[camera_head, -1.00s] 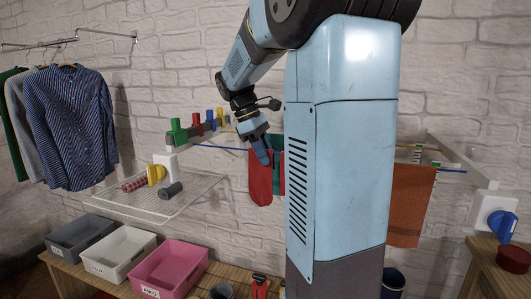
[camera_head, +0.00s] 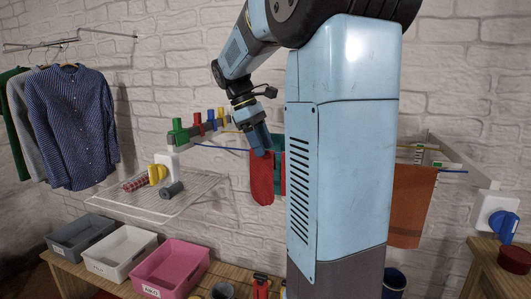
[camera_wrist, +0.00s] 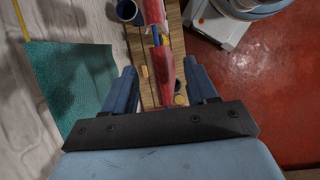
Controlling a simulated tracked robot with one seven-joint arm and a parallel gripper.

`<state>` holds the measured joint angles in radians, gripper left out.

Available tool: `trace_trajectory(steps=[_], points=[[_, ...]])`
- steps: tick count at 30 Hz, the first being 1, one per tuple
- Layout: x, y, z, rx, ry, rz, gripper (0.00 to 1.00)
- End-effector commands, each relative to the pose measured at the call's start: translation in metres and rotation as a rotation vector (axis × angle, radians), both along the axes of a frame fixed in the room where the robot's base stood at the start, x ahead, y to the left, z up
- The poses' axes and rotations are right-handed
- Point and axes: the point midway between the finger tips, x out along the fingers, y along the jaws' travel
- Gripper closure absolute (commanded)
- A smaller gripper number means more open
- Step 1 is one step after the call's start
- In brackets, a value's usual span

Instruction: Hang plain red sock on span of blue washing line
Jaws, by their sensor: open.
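A plain red sock (camera_head: 261,180) hangs at the blue washing line (camera_head: 222,147). In the wrist view the sock (camera_wrist: 167,85) is seen from above as a narrow strip, in line with the blue line (camera_wrist: 156,37). My gripper (camera_head: 264,152) points down just above the sock's top. In the wrist view my gripper (camera_wrist: 160,68) is open, with a finger on each side of the sock and gaps between. A second red piece (camera_head: 284,174) hangs farther along, mostly hidden by my column in the head view.
A teal cloth (camera_wrist: 70,85) hangs beside the socks. An orange towel (camera_head: 412,208) hangs at right. A wire rack (camera_head: 150,204) holds rolled items. Grey, white and pink bins (camera_head: 172,268) stand on a wooden bench. Coloured pegs (camera_head: 198,122) stand on the line's left bracket.

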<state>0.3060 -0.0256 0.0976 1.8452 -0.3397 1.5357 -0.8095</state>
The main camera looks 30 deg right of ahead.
Motion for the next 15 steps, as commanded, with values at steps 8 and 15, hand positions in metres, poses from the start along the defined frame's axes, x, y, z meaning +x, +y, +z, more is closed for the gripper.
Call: trace_trajectory(steps=[8,15], points=[[0.016,0.017,0.051,0.0,-0.002,0.002,0.43],[0.026,0.027,0.084,0.0,0.0,0.001,0.43]])
